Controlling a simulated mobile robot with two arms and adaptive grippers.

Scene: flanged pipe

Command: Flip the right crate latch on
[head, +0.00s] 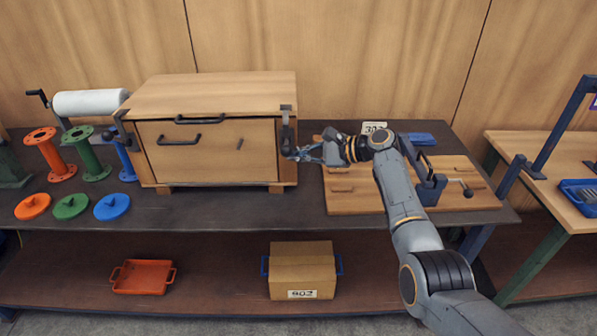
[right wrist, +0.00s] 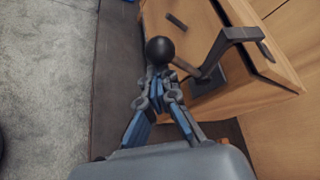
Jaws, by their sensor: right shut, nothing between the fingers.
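The wooden crate (head: 205,150) stands on the dark bench, with its lid down. The right crate latch (head: 287,130) is a dark metal part at the crate's right front corner. In the right wrist view, the latch (right wrist: 212,70) has a bent bar and a round black knob (right wrist: 160,50). My right gripper (head: 301,153) is at the latch's lower end, coming from the right. In the right wrist view, my right gripper (right wrist: 158,78) is shut and empty, its fingertips close to the knob. I cannot tell whether they touch it. My left gripper is out of view.
The left crate latch (head: 119,133) has a similar black knob. A wooden board (head: 345,203) with a dark clamp lies right of the crate. Flanged pipes (head: 91,155) and coloured discs (head: 71,207) are at the left. The bench front before the crate is clear.

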